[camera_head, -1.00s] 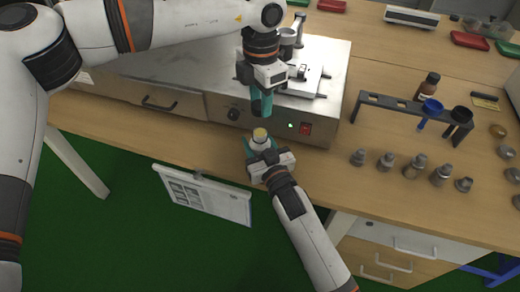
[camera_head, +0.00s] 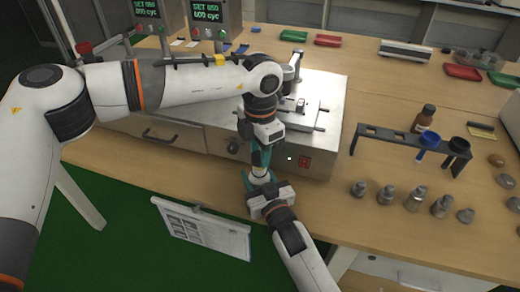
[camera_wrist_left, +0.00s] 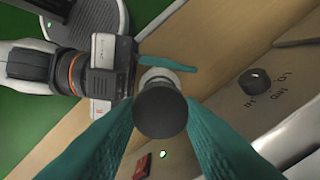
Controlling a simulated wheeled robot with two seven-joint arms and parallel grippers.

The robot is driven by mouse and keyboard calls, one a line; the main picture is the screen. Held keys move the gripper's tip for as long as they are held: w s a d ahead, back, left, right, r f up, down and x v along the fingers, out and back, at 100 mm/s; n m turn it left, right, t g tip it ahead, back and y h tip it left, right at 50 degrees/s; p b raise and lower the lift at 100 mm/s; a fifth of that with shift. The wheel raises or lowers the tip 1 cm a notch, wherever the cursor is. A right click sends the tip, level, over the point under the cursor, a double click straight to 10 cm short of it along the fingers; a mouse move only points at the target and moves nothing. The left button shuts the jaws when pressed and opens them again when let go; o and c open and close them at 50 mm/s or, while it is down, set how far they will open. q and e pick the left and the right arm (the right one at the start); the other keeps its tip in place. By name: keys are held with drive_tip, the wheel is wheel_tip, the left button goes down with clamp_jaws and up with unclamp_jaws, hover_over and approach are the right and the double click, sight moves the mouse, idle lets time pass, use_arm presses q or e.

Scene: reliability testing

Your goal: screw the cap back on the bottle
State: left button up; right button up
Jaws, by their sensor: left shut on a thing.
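My left gripper (camera_head: 261,158) comes down from above with teal fingers. In the left wrist view its fingers (camera_wrist_left: 160,112) are shut on a round dark cap (camera_wrist_left: 160,110). The small pale bottle (camera_head: 259,172) stands upright directly below the cap, near the table's front edge. Its whitish neck also shows behind the cap in the left wrist view (camera_wrist_left: 158,75). My right gripper (camera_head: 258,183) reaches up from below and its teal fingers are around the bottle. The cap is over the bottle's mouth; whether the threads touch is hidden.
A metal machine (camera_head: 315,110) with a red switch stands just behind the grippers. A dark rack (camera_head: 410,140) with a blue funnel, a brown bottle (camera_head: 424,118) and several small grey parts are to the right. A document board (camera_head: 202,230) hangs at the front edge.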

sight(259, 181)
use_arm(q)
drive_tip(key=shift+f, duration=0.9)
drive_tip(key=shift+f, duration=0.55)
